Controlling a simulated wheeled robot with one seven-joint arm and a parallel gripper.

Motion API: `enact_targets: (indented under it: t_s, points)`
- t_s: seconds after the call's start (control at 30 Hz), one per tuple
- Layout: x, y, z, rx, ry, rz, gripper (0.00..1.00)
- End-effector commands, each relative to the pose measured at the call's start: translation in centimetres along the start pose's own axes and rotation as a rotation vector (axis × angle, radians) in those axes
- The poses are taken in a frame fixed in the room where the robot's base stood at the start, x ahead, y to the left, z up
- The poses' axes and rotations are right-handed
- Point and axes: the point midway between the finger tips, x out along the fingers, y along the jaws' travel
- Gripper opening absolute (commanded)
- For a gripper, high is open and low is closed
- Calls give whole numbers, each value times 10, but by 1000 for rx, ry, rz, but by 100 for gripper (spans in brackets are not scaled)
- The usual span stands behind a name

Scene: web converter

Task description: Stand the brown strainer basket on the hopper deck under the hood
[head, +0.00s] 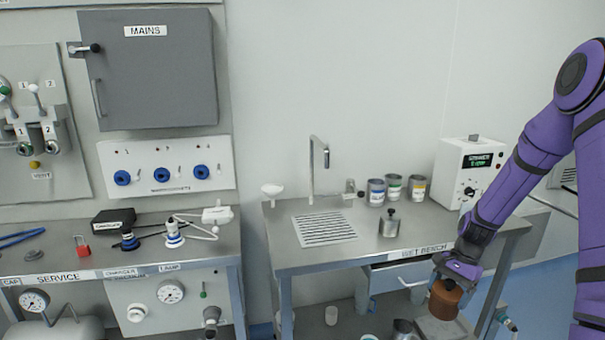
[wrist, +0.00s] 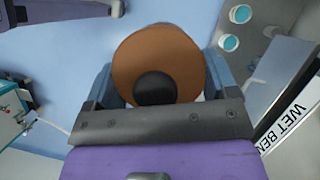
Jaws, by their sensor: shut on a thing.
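The brown strainer basket (head: 445,300) is held in my gripper (head: 448,284) in front of the wet bench's right part, below the level of its top. In the wrist view the basket (wrist: 139,52) shows as a round brown top with a black knob. The two fingers of my gripper (wrist: 159,82) are shut on it, one at each side. I cannot make out a hopper deck or a hood in either view.
The wet bench (head: 290,254) carries a tap, a drain grille (head: 324,229), several labelled tins and a white instrument (head: 466,172). A drawer (head: 392,284) is under its top. The service bench (head: 110,254) stands at left. Blue floor shows at right.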

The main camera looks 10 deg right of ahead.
Motion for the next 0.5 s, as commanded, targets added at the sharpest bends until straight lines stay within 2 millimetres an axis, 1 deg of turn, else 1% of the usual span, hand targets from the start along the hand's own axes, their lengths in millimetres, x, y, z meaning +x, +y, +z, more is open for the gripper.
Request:
enact_targets:
  t_s: [0.03, 0.2, 0.4, 0.5]
  points:
    - [8, -16, 7, -96, -2, 40, 53]
    - [33, -62, 28, -418, -1, 172, 53]
    - [62, -109, 55, -769, -1, 318, 53]
    - [73, -126, 66, -899, -1, 371, 53]
